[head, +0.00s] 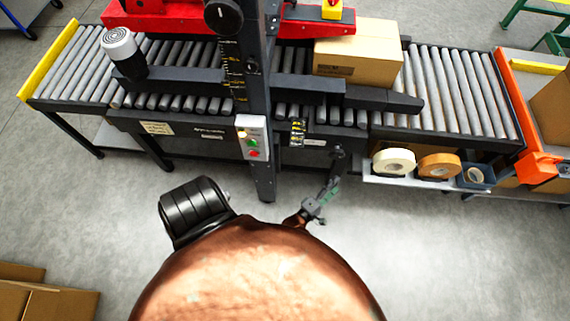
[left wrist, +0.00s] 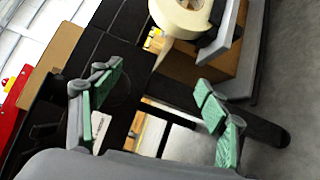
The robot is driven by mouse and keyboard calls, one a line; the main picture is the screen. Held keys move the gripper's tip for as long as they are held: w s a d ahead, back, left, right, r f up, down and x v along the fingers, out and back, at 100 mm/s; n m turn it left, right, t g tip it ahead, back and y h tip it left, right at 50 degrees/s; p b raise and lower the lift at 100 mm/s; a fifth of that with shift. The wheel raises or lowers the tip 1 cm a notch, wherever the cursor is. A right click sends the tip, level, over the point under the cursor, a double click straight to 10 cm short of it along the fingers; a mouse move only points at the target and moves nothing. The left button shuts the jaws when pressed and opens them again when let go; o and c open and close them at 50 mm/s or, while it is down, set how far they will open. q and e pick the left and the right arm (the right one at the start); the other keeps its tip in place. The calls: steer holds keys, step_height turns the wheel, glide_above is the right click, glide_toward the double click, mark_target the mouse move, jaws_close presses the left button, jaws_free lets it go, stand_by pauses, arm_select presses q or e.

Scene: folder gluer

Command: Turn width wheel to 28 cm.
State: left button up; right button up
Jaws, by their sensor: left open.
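A small dark round part that looks like the width wheel (head: 338,152) sits on the front of the machine, below the conveyor. Its setting cannot be read. A black plate with yellow marks (head: 297,131) hangs to its left, its figures too small to read. My left gripper (head: 318,203) is just below and in front of the wheel. In the left wrist view its green-padded fingers (left wrist: 160,112) are spread, with nothing held between them. A dark disc, probably the wheel, shows by the left finger, partly hidden. My right gripper is not in view.
A control box (head: 252,137) with buttons is on the column left of the wheel. Tape rolls (head: 394,162) stand on a shelf to the right. A carton (head: 358,52) lies on the roller conveyor (head: 455,90).

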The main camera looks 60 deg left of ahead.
arm_select(q)
steer(key=s+f+m+g+h+p, duration=0.1)
steer(key=s+f+m+g+p, duration=0.2)
steer(key=s, duration=0.4)
steer(key=s+f+m+g+h+p, duration=0.1)
steer(key=s+f+m+g+p, duration=0.2)
steer(key=s+m, duration=0.4)
steer(key=s+f+m+g+h+p, duration=0.2)
steer(key=s+f+m+p, duration=0.3)
steer(key=s, duration=0.3)
steer(key=shift+s+a+g+p, duration=0.2)
steer(key=shift+s+g+p, duration=0.15)
steer(key=shift+g, duration=0.25)
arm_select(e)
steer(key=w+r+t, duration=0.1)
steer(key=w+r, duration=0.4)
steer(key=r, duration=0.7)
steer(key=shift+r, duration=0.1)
